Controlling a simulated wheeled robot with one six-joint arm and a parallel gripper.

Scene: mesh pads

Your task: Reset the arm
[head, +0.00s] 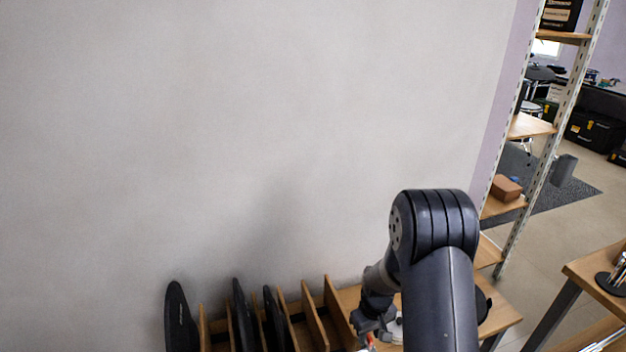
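My arm (435,265) rises from the bottom of the head view, right of centre, and bends at a dark rounded joint. Its far part reaches down and to the left, over a wooden bench. My gripper (368,338) is at the lower edge of the view, small and partly cut off. Its fingers cannot be made out, and neither can anything it may hold. A small red-orange bit (370,339) shows beside it.
A wooden rack (313,318) with upright dividers holds black pads (180,318) left of my gripper, against a plain wall. A metal-post shelf (530,127) stands at the right. Another wooden table (598,275) is at the lower right. Space above the rack is clear.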

